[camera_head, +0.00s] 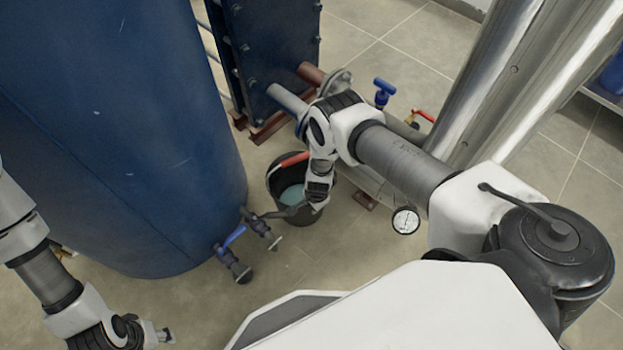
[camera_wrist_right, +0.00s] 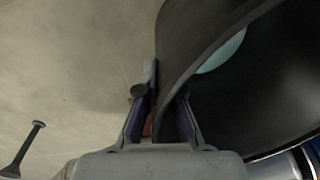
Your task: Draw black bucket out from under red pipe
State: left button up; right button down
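The black bucket (camera_head: 273,186) stands on the floor right of the big blue tank, with pale blue liquid inside and a red grip on its handle. A short red-brown pipe (camera_head: 311,73) sticks out of the blue plate unit above and behind it; in the picture, the bucket is nearer than the pipe. My right gripper (camera_head: 290,211) is at the bucket's near rim. In the right wrist view its fingers (camera_wrist_right: 163,112) lie on both sides of the bucket wall (camera_wrist_right: 203,58), closed onto it. My left gripper (camera_head: 163,335) is at the lower left, far from the bucket; its opening is unclear.
The blue tank (camera_head: 120,130) fills the left, with blue-handled valves (camera_head: 232,240) low by the bucket. A pressure gauge (camera_head: 405,220), a blue valve (camera_head: 383,92) and shiny vertical pipes (camera_head: 490,80) are to the right. Tiled floor (camera_head: 330,262) in front of the bucket is clear.

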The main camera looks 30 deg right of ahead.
jog(key=s+d+p, duration=0.3)
jog(key=s+p, duration=0.6)
jog(key=p, duration=0.4)
jog(key=shift+s+d, duration=0.15)
jog(key=shift+s, duration=0.25)
notch_tip(320, 180, down, 3)
jog(key=b, duration=0.3)
jog(key=shift+f, duration=0.1)
dwell(0.4)
jog(key=c, duration=1.2)
grip_release()
jog(key=shift+c, duration=0.2)
